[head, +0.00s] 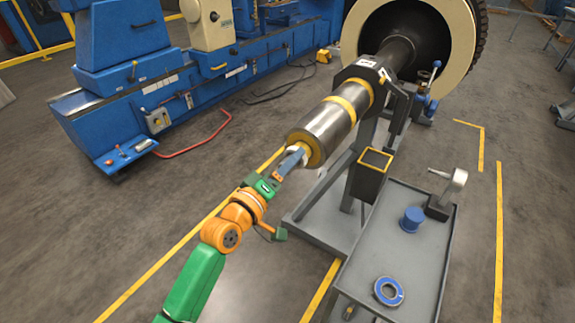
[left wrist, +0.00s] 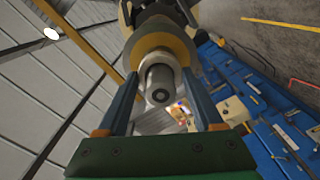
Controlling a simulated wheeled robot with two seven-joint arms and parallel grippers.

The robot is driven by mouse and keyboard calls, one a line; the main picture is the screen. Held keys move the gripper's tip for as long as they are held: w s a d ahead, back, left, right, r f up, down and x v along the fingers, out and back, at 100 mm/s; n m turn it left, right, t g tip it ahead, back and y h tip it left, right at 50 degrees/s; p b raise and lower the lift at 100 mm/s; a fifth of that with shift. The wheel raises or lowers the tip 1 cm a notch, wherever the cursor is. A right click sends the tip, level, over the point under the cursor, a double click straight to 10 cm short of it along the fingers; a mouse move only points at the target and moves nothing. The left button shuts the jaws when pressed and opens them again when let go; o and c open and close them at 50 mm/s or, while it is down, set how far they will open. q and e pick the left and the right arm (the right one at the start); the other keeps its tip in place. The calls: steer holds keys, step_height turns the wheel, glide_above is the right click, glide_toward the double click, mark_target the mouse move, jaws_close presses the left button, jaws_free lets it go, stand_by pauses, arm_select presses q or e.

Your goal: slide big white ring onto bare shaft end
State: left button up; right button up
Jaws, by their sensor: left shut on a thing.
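The rotor shaft (head: 330,125) lies on a grey stand, its brass-faced bare end toward me. My left gripper (head: 300,152) is at that end, its two fingers spread around the big white ring and shut on it. Only small white bits of the ring (head: 321,172) show in the head view. In the left wrist view, the pale ring (left wrist: 158,62) is between the fingers (left wrist: 160,88), in front of the brass face (left wrist: 150,42). The narrow shaft stub (left wrist: 160,86) shows through the ring; how far on the ring sits I cannot tell. My right gripper is not in view.
A grey cart (head: 365,262) at the right carries a blue ring (head: 388,291), a blue cylinder (head: 412,219) and a small grey device (head: 440,203). A yellow-rimmed black bin (head: 369,180) is beside the stand (head: 318,222). A blue machine (head: 200,95) stands behind; floor to the left is clear.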

arm_select(q)
steer(key=o, duration=1.3)
steer(key=p+v, duration=0.4)
steer(key=v, duration=0.5)
steer(key=shift+c, duration=0.2)
